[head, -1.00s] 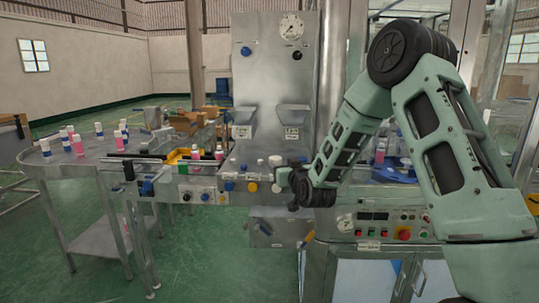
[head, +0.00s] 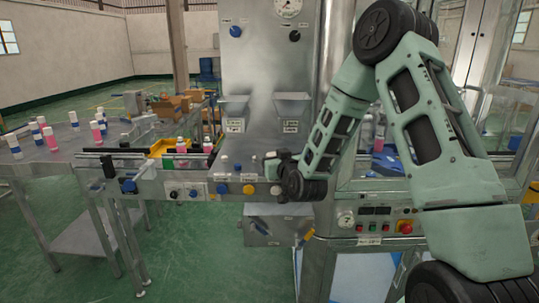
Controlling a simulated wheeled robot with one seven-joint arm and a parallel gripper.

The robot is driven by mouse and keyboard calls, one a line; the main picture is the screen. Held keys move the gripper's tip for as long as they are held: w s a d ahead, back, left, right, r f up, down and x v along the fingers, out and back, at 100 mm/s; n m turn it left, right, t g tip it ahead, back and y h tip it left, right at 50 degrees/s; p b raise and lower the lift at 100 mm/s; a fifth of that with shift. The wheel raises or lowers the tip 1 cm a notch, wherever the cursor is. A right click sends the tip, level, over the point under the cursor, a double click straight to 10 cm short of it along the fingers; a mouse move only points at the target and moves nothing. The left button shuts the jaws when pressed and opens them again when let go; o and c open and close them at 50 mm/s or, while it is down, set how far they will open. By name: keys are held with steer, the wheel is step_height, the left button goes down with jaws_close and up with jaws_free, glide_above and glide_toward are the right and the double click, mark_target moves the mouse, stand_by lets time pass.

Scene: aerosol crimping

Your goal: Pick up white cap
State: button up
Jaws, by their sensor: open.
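Small white caps stand on the metal ledge of the crimping machine. One white cap (head: 271,154) shows right beside my gripper and is partly hidden by it. Another small pale piece (head: 224,158) stands further left on the ledge, too small to make out well. My gripper (head: 271,166) is open at the ledge's right part, at the end of my green arm. Its fingers are small and dark, and I cannot tell whether the cap lies between them or just behind them.
Blue and yellow knobs (head: 249,189) line the machine's front. Two metal bins (head: 234,108) hang on its back panel. A round table (head: 60,165) with several bottles is further left. A glass-walled cabinet stands right.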

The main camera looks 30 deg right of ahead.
steer(key=c, duration=1)
